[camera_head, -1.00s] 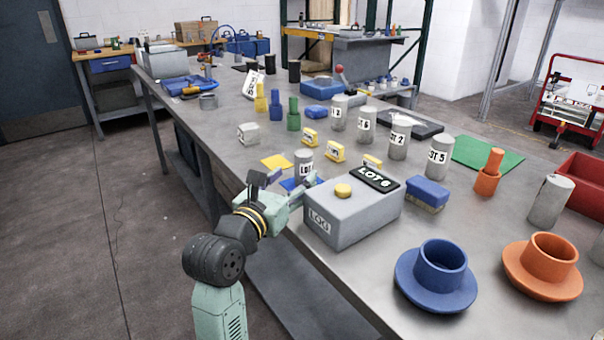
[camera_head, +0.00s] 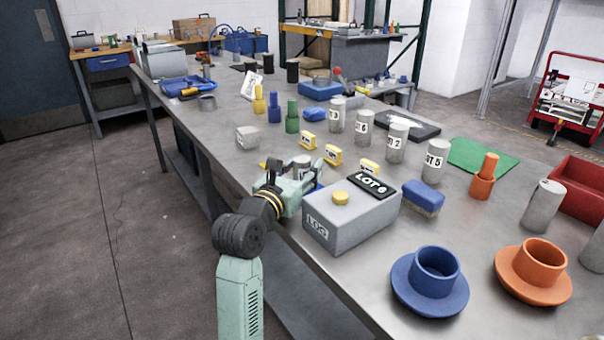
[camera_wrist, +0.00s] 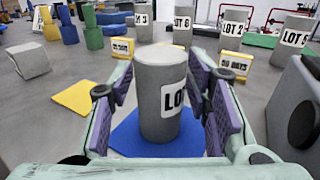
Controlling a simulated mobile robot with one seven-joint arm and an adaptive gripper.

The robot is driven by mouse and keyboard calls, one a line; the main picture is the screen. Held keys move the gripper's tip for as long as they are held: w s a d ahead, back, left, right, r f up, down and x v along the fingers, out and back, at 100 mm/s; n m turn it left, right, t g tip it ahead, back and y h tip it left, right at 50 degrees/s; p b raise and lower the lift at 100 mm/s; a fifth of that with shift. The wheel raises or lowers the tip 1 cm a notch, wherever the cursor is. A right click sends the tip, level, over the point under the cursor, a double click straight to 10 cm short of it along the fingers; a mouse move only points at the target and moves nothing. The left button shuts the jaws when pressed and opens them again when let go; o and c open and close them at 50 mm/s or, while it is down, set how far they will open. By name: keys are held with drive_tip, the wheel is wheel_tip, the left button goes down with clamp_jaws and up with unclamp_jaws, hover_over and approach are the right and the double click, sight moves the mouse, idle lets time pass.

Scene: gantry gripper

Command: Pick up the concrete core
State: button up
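A grey concrete core (camera_wrist: 160,95) with a white lot label stands upright on a blue square mat (camera_wrist: 125,140) in the wrist view. My gripper (camera_wrist: 165,110) is open, with one purple-padded finger on each side of the core. A gap shows on the left; on the right the pad is very close, and I cannot tell if it touches. In the head view my gripper (camera_head: 303,170) hides most of this core. Other labelled cores stand behind it: one (camera_head: 337,114), one marked LOT 2 (camera_head: 396,143) and one marked LOT 5 (camera_head: 435,161).
A grey LOG box (camera_head: 350,218) with a LOT 6 plate stands just right of my gripper. Yellow tags (camera_head: 332,154) stand behind the core. A grey block (camera_head: 247,138) lies to the left. Blue (camera_head: 430,283) and orange (camera_head: 533,270) flanged cups stand at front right.

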clamp_jaws()
idle(0.3)
drive_tip(key=shift+r, duration=0.1)
